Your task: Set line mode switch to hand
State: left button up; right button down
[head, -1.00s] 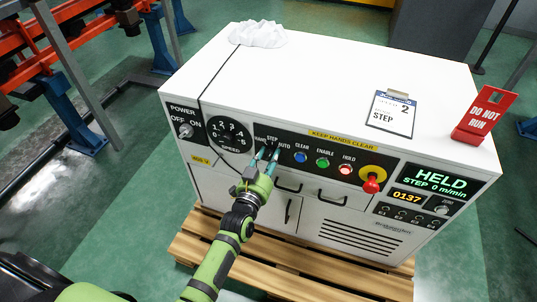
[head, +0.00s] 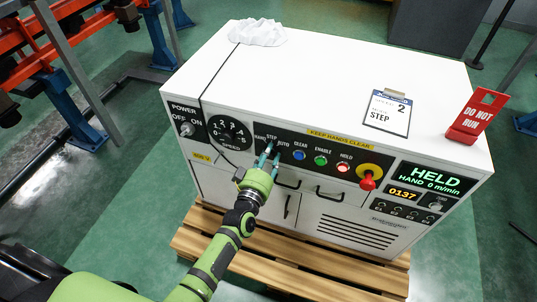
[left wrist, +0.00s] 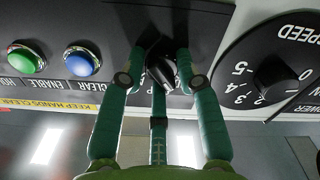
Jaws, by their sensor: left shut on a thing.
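The line mode switch (left wrist: 162,72) is a dark knob with a light pointer mark, on the black panel of the white cabinet. Its labels HAND, STEP and AUTO show in the head view. The fingers also show in the left wrist view (left wrist: 158,85). In the head view the fingers mostly hide the knob. The display (head: 432,181) reads HELD, HAND 0 m/min. My right gripper is not in view.
Left of the switch are the speed dial (head: 230,132) and power switch (head: 187,129). Right of it are blue (head: 299,155), green (head: 321,160) and white-red (head: 344,167) buttons and a red emergency knob (head: 367,183). A red DO NOT RUN sign (head: 475,116) stands on top.

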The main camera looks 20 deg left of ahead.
pick_arm(q)
jog(key=shift+s+d+f+n, duration=0.15)
jog(key=shift+f+n, duration=0.35)
jog(key=shift+n, duration=0.6)
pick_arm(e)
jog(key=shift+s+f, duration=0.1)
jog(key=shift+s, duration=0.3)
pick_arm(q)
jog(key=shift+d, duration=0.15)
grip_shut()
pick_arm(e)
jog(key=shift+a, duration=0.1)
pick_arm(q)
jog(key=o, duration=1.1)
grip_release()
jog(key=shift+r, duration=0.1)
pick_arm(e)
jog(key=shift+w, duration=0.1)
pick_arm(q)
jog(key=shift+r, duration=0.1)
jog(key=s, duration=1.1)
jog(key=shift+s+a, duration=0.25)
jog(key=shift+s, duration=0.15)
